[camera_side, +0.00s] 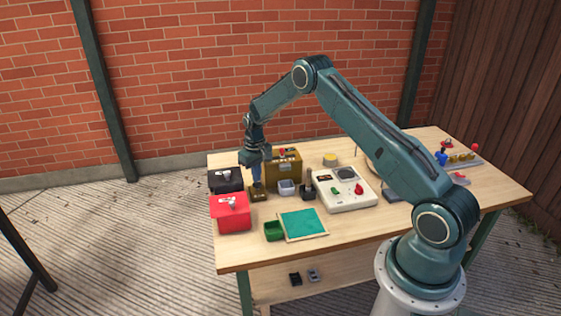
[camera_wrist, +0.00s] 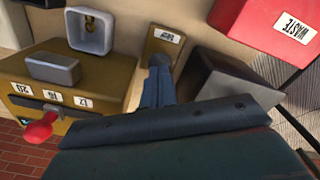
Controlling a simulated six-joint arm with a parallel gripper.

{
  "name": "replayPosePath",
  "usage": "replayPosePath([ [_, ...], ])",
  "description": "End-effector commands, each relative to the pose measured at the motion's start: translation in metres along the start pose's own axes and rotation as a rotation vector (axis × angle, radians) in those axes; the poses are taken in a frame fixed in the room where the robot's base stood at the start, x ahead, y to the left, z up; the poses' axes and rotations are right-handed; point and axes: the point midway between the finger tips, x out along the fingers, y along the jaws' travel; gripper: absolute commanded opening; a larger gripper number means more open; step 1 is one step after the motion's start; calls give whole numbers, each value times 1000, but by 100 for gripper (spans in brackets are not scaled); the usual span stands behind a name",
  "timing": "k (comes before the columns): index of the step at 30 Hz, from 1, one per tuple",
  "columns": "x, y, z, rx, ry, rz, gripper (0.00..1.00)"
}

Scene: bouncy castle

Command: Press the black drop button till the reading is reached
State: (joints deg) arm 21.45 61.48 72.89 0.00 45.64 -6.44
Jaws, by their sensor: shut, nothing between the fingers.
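My gripper (camera_side: 257,183) points down with its fingers closed and empty, over a small brass-coloured block (camera_side: 262,196) at the left of the table. In the wrist view my fingertips (camera_wrist: 160,62) reach this block (camera_wrist: 172,32), which has a small white label with dark marks too small to read. The black button itself does not show clearly; my fingertips cover that part of the block. I cannot tell whether they touch it. Beside it stands an ochre box (camera_side: 285,160) with a red lever, also in the wrist view (camera_wrist: 95,72), with several number labels.
A red WASTE box (camera_side: 232,215) and a dark box (camera_side: 225,179) stand close left of my gripper. A white cup (camera_wrist: 88,32) holding something gold is by the ochre box. A white console (camera_side: 345,203), green tray (camera_side: 274,231) and teal mat (camera_side: 302,223) lie rightward.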

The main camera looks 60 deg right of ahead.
Motion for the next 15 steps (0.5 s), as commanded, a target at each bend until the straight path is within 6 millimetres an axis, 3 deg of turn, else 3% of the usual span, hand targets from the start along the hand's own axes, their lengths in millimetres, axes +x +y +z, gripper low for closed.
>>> replayPosePath([
  [15, 11, 0, 0, 0, 0, 0, 0],
])
